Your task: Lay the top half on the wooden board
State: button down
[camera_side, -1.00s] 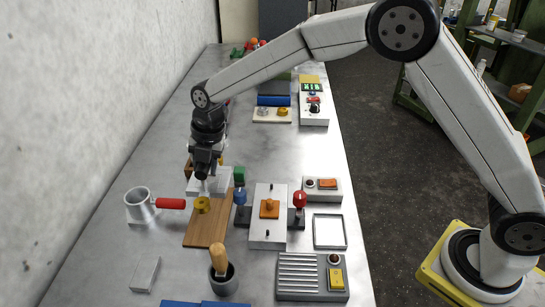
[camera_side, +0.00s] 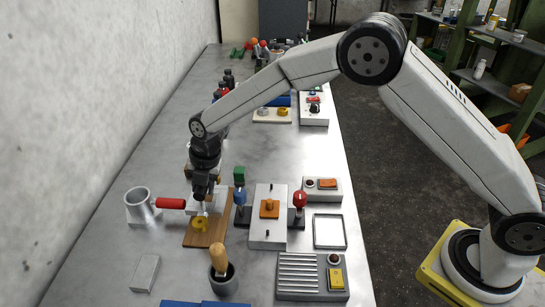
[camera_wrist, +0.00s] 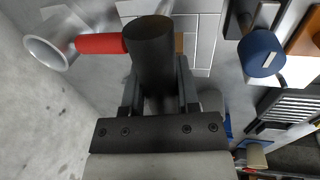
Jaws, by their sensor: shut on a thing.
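My gripper (camera_side: 201,206) is low over the wooden board (camera_side: 219,232) and shut on the top half (camera_side: 200,223). In the side view the piece shows as a small yellow round part beneath the fingers, over the left part of the board. I cannot tell whether it touches the board. In the wrist view, my gripper (camera_wrist: 158,95) has its fingers either side of a dark round shape (camera_wrist: 150,45), and most of the board is hidden behind it.
A grey cup with a red handle (camera_side: 170,203) stands left of the board, its handle pointing at my gripper. A blue knob (camera_side: 240,197) stands close on the right. A pot with a wooden-handled tool (camera_side: 222,270) is in front. A pale block (camera_side: 145,273) lies front left.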

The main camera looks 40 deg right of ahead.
aim_at(216, 198)
jog(key=shift+f, duration=0.2)
jog(key=shift+f, duration=1.8)
jog(key=shift+f, duration=0.1)
jog(key=shift+c, duration=1.7)
grip_release()
jog(key=shift+f, duration=0.1)
notch_tip(216, 198, up, 12)
jog(key=s+d, duration=0.1)
jog(key=shift+s+d, duration=0.3)
jog(key=shift+s, duration=0.05)
jog(key=shift+d, duration=0.1)
